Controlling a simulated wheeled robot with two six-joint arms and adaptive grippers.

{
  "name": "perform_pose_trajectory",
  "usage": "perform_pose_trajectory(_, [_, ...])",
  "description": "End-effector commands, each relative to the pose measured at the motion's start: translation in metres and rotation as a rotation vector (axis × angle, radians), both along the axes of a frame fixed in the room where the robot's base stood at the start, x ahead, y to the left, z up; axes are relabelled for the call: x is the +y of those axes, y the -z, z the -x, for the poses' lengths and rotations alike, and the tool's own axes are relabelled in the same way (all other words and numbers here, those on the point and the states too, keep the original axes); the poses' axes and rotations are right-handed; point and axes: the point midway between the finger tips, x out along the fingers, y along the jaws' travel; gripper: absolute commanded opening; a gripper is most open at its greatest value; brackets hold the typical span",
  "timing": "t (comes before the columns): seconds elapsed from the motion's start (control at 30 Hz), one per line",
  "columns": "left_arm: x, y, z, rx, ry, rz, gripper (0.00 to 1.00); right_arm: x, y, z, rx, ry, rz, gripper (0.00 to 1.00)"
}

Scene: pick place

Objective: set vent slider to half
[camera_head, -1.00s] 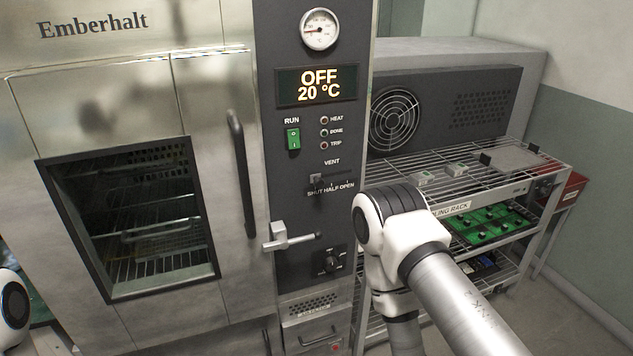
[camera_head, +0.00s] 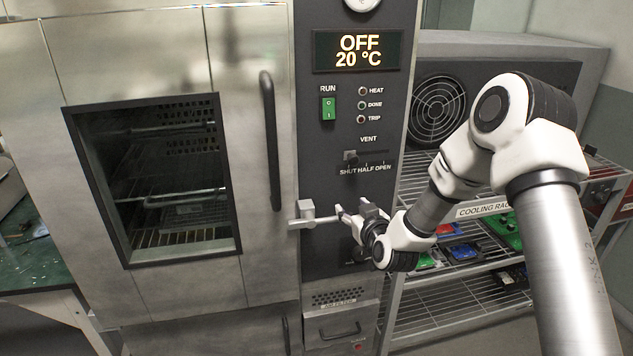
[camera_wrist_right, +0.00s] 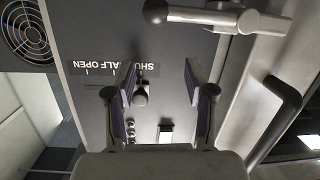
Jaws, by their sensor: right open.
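The vent slider (camera_head: 351,157) is a small dark knob on the black control panel, under the word VENT. It sits at the left end of its track, above SHUT on the SHUT HALF OPEN label (camera_head: 366,169). My right gripper (camera_head: 356,209) is open and empty, in front of the panel below the slider in the head view. In the right wrist view the label (camera_wrist_right: 120,65) is upside down. There the slider knob (camera_wrist_right: 141,97) appears between the open fingers (camera_wrist_right: 160,84), nearer the left one; I see no contact. My left gripper is out of view.
The door latch (camera_head: 306,213) lies just left of my right gripper. The green RUN switch (camera_head: 328,108) and lamps (camera_head: 362,105) are above the slider. The long door handle (camera_head: 270,140) stands left of the panel. A cooling rack (camera_head: 483,211) stands to the right.

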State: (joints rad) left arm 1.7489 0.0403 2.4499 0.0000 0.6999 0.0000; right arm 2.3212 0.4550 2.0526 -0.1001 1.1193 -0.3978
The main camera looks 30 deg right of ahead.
Motion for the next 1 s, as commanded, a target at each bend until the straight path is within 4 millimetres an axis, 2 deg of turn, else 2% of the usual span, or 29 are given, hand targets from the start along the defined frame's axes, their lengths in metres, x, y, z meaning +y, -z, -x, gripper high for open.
perform_pose_trajectory(0.03, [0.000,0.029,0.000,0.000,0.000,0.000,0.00,-0.020,-0.020,-0.007,-0.096,0.037,-0.028,0.54])
perform_pose_trajectory(0.1, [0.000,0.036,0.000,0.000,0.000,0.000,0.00,-0.033,-0.054,-0.007,-0.174,0.062,-0.057,0.54])
perform_pose_trajectory(0.23, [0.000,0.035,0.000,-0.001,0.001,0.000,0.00,-0.036,-0.082,-0.010,-0.223,0.066,-0.065,0.54])
perform_pose_trajectory(0.37, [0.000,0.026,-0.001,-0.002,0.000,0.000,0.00,-0.040,-0.085,-0.026,-0.220,0.065,-0.063,0.54])
perform_pose_trajectory(0.63, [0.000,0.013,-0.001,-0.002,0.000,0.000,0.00,-0.051,-0.084,-0.074,-0.217,0.064,-0.064,0.54])
perform_pose_trajectory(0.77, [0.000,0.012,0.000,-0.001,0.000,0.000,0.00,-0.052,-0.082,-0.083,-0.218,0.063,-0.066,0.54])
perform_pose_trajectory(0.97, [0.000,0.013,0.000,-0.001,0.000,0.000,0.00,-0.053,-0.082,-0.083,-0.218,0.064,-0.067,0.54])
perform_pose_trajectory(1.0, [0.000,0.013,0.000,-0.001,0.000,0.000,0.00,-0.053,-0.082,-0.083,-0.218,0.064,-0.067,0.40])
